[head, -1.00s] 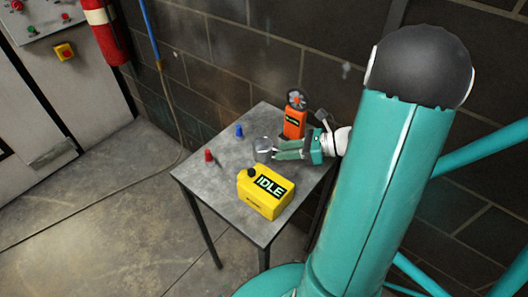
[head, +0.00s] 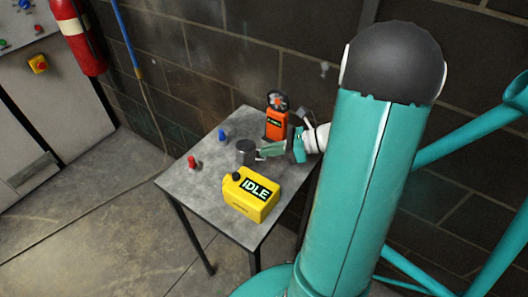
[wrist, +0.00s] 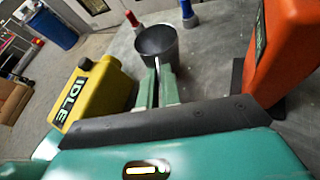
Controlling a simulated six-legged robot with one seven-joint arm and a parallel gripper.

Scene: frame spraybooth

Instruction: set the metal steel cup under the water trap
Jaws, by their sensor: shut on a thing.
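The steel cup (head: 246,155) stands upright on the grey table, with its open mouth up. In the wrist view the cup (wrist: 158,45) is just beyond my fingertips. My gripper (head: 264,152) comes in from the right. Its green fingers (wrist: 157,80) are shut on a thin light strip at the near side of the cup, which looks like its handle. The cup looks to be resting on the tabletop. I cannot pick out the water trap for certain. A blue pipe (head: 126,35) with a tan hose below runs down the wall at the left.
The table (head: 190,207) also holds a yellow canister (head: 250,197) marked IDLE, an orange device (head: 276,125) behind my gripper, and red (head: 192,162) and blue (head: 222,137) small pieces. The table's left front corner is clear. A fire extinguisher (head: 75,35) hangs at far left.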

